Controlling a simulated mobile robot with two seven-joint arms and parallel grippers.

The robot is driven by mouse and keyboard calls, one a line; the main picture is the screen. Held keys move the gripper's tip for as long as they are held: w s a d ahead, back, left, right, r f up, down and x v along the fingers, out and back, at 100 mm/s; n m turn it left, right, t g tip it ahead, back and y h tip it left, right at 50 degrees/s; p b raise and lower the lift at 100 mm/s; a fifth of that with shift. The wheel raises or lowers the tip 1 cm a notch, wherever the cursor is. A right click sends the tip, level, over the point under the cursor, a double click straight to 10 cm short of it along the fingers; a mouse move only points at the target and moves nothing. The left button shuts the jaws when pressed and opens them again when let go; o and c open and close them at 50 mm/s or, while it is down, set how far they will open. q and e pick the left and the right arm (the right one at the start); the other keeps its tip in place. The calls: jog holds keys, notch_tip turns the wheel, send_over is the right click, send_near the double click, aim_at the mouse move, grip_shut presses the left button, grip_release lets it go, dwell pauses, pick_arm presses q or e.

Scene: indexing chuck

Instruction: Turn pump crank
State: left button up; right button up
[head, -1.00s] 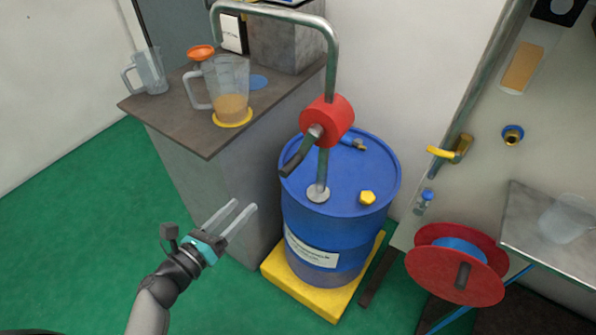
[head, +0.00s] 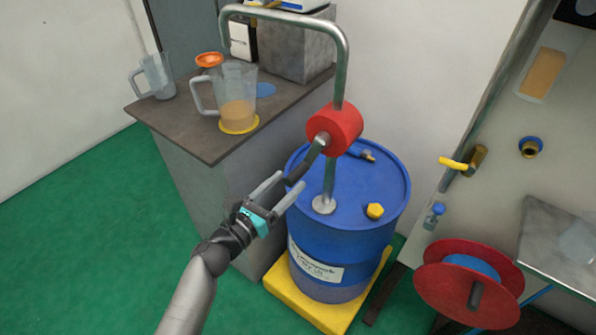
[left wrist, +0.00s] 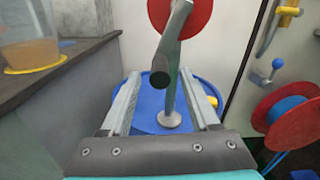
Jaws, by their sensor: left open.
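The red rotary pump body (head: 334,128) sits on a grey pipe above the blue drum (head: 340,235). Its crank arm with a dark handle (head: 300,168) hangs down to the lower left of the body. My left gripper (head: 290,190) is open, its fingertips close to the handle's end. In the left wrist view the handle (left wrist: 160,76) points at the camera, in line with the gap between the fingers and slightly above them. I cannot tell whether the fingers touch it. The pump's spout pipe (head: 285,14) arches over the counter. My right gripper is not in view.
A grey counter (head: 160,118) stands left of the drum, with a measuring jug (head: 236,97) holding amber liquid on a yellow disc. The drum stands on a yellow base (head: 325,314). A red reel (head: 430,287) and a panel with a yellow-handled valve (head: 455,164) stand right.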

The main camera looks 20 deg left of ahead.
aim_at(297, 172)
pick_arm(q)
jog(key=shift+x, duration=2.5)
grip_shut()
jog(key=shift+a, duration=0.15)
